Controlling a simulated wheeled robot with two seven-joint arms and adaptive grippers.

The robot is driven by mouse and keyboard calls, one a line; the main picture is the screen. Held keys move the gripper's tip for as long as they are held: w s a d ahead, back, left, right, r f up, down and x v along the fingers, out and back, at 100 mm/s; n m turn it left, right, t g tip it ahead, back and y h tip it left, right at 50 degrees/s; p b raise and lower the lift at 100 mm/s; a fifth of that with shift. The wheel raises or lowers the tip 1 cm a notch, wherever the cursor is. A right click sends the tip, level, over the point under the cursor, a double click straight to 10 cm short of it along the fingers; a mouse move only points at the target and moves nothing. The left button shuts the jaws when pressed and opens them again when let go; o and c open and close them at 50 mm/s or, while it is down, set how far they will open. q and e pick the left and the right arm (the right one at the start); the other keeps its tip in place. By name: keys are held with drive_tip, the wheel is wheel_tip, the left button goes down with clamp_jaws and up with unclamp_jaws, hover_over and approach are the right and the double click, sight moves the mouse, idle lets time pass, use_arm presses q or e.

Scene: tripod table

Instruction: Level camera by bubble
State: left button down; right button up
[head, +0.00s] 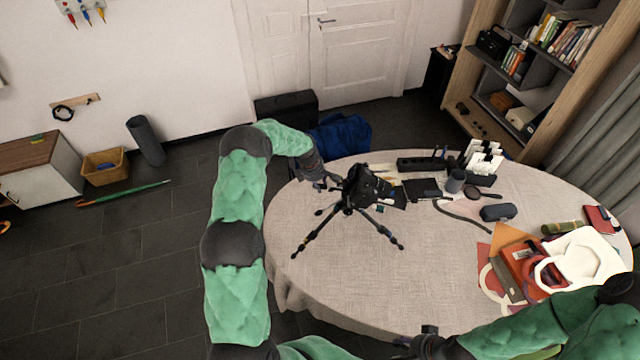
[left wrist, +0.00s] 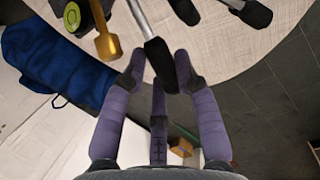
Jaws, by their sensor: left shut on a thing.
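A black camera (head: 368,188) stands on a small dark tripod (head: 384,231) with spread legs on the table. My left gripper (head: 326,182) is at the left side of the tripod head. In the left wrist view its purple fingers (left wrist: 158,72) are shut on the dark grip of a handle (left wrist: 160,58) with a silver rod. A round green-yellow disc (left wrist: 72,17), perhaps the bubble level, shows at the top left there, beside a gold knob (left wrist: 107,45). The bubble cannot be made out. My right gripper (head: 426,342) is near the table's front edge, its fingers unclear.
The round cloth-covered table (head: 330,275) is clear at front left. Behind and right of the tripod are a dark cup (head: 455,181), a black case (head: 497,212), a red bag (head: 528,262) and a white chair-like item (head: 585,258). A blue cloth (head: 342,134) lies beyond the table.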

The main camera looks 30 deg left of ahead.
use_arm(q)
drive_tip(key=shift+s+a+f+h+b, duration=0.15)
drive_tip(key=shift+f+h+b, duration=0.25)
drive_tip(key=shift+f+b, duration=0.35)
drive_tip(key=shift+f+t+h+b, duration=1.4)
drive_tip(key=shift+f+h+b, duration=0.7)
drive_tip(key=shift+b, duration=3.05)
drive_tip(key=shift+f, duration=0.1)
drive_tip(key=c, duration=0.9)
unclamp_jaws()
